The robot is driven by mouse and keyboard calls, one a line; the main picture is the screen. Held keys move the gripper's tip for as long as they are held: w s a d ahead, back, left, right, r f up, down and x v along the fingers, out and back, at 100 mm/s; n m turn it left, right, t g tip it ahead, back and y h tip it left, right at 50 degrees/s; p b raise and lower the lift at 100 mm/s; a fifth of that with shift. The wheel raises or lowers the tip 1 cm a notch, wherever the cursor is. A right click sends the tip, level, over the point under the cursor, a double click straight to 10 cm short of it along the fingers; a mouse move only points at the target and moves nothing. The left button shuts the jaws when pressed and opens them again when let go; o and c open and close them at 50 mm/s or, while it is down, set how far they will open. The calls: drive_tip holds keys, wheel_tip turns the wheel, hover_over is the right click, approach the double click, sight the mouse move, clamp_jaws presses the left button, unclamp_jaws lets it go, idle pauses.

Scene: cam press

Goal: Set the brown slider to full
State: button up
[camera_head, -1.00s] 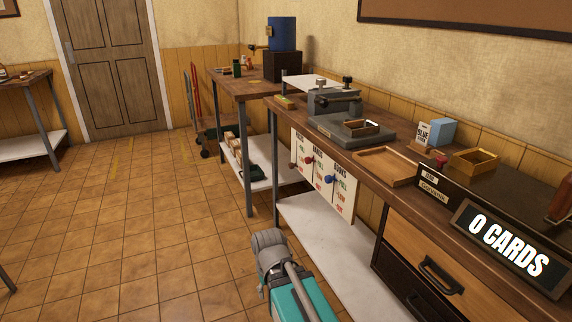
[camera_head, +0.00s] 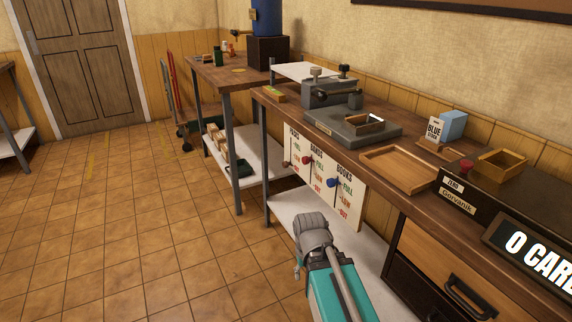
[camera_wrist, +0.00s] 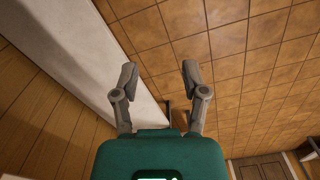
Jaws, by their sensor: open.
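The brown slider (camera_head: 287,163) is the dark brownish knob at the left of a cream panel (camera_head: 349,208) on the front of the workbench, in the head view. It sits beside the lower labels of its column. A red slider (camera_head: 306,160) and a blue slider (camera_head: 332,183) are to its right, near their FULL labels. My gripper (camera_wrist: 160,74) shows in the wrist view with its two grey fingers apart and nothing between them. Below them are tiled floor and a pale shelf edge. The wrist view does not show the sliders.
The bench top holds a grey press (camera_head: 352,122), a wooden tray (camera_head: 398,168) and a blue box (camera_head: 453,126). A white lower shelf (camera_head: 350,244) lies under the panel. A second table (camera_head: 212,76) stands behind. The tiled floor (camera_head: 150,240) at left is clear.

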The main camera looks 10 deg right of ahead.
drive_tip(key=shift+d, duration=0.2)
drive_tip(key=shift+o, duration=1.4)
drive_tip(key=shift+w, duration=0.15)
drive_tip(key=w+d+n+h+b, duration=0.2)
drive_tip(key=w+n+h+b, duration=0.6)
drive_tip(key=w, duration=1.4)
drive_tip(key=w+a+r+n+t+h+b, duration=0.1)
drive_tip(key=w+a+r+n+t+h, duration=0.1)
drive_tip(key=w+a+r+n+h, duration=0.2)
drive_tip(key=w+a+r+n+t+h+b, duration=0.1)
drive_tip(key=w+a+r+n+h, duration=0.3)
drive_tip(key=w+a+n, duration=0.6)
drive_tip(key=w+t+h, duration=0.1)
drive_tip(key=w, duration=0.4)
drive_tip(key=shift+w+r+n, duration=0.2)
drive_tip(key=shift+w+n, duration=0.1)
drive_tip(key=shift+w, duration=0.05)
drive_tip(key=shift+d, duration=0.15)
